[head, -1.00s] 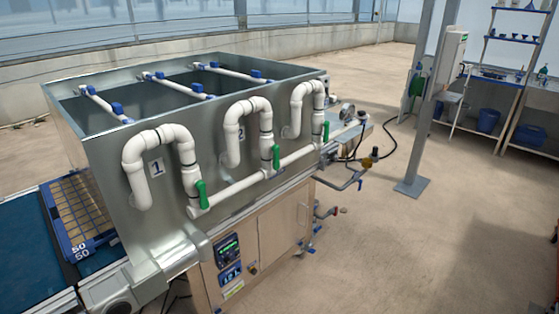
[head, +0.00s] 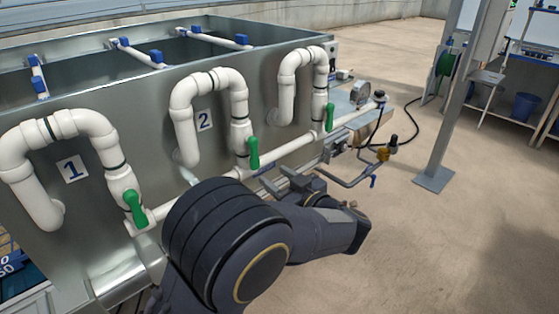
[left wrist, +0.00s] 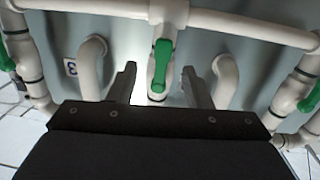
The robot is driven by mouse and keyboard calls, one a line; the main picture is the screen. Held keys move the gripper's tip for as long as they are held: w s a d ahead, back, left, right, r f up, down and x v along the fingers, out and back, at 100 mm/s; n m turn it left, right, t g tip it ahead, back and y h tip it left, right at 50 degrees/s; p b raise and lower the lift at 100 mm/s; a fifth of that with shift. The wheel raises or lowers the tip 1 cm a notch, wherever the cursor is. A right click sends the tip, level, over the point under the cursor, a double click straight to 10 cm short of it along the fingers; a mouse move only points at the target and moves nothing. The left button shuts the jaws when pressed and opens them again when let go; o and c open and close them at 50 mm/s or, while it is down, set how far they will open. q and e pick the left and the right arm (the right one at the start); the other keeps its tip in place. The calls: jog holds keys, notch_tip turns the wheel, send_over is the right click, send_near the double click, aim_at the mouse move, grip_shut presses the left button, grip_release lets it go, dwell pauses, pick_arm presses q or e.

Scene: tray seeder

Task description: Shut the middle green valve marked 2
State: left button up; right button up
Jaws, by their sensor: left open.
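The middle green valve handle (head: 253,152) stands along its upright white pipe, right of the label 2 (head: 205,121). In the left wrist view the green handle (left wrist: 162,65) is in the middle of the picture, lined up between my two fingers. My left gripper (head: 277,180) is open and empty, just below and to the right of the handle in the head view. Its fingers (left wrist: 160,88) also show in the left wrist view, one on each side of the handle's line. I see no contact; the depth gap is hard to judge. My right gripper is not in view.
Green valve 1 (head: 135,207) is at the left and another green valve (head: 329,117) at the right. A horizontal white pipe (head: 290,149) joins the valves in front of the metal tank (head: 140,105). A grey post (head: 455,110) stands at the right, with open floor before it.

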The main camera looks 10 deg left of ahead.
aim_at(257, 165)
pick_arm(q)
jog(key=shift+g+y, duration=0.3)
jog(key=shift+y, duration=0.3)
jog(key=x, duration=0.6)
jog(key=shift+w+a+f, duration=0.15)
jog(key=shift+w+a, duration=0.05)
grip_shut()
